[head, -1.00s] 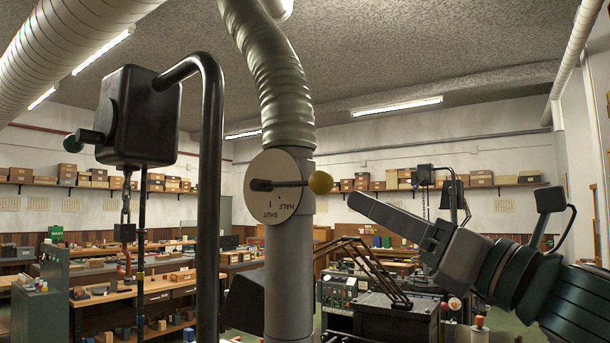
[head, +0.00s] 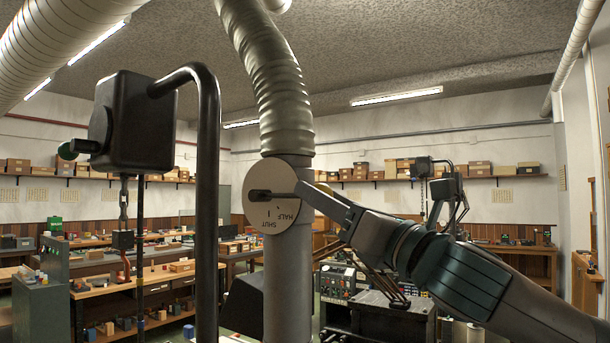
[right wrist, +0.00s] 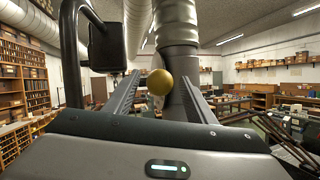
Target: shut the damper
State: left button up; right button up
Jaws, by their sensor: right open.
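The damper's round pale plate (head: 275,220) is on the grey vertical duct (head: 288,290) in the head view. It is marked SHUT low down and HALF to the right. Its dark lever (head: 265,195) lies about level, pointing right. The yellow ball knob (head: 323,187) at the lever's end is mostly hidden behind my right gripper (head: 312,192). In the right wrist view the knob (right wrist: 160,82) shows between the two fingers of my open right gripper (right wrist: 160,78), with a gap on each side. My left gripper is not in view.
A black box (head: 135,122) hangs on a bent black pipe (head: 207,230) left of the duct. A ribbed flexible hose (head: 275,90) joins the duct's top. Dark machinery (head: 385,312) stands below my right arm. Benches and shelves line the room behind.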

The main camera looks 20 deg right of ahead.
aim_at(290, 196)
jog(key=p+x, duration=0.2)
jog(key=x, duration=0.3)
jog(key=shift+w+a+r, duration=0.1)
jog(key=shift+w+a, duration=0.05)
jog(key=shift+w, duration=0.15)
grip_shut()
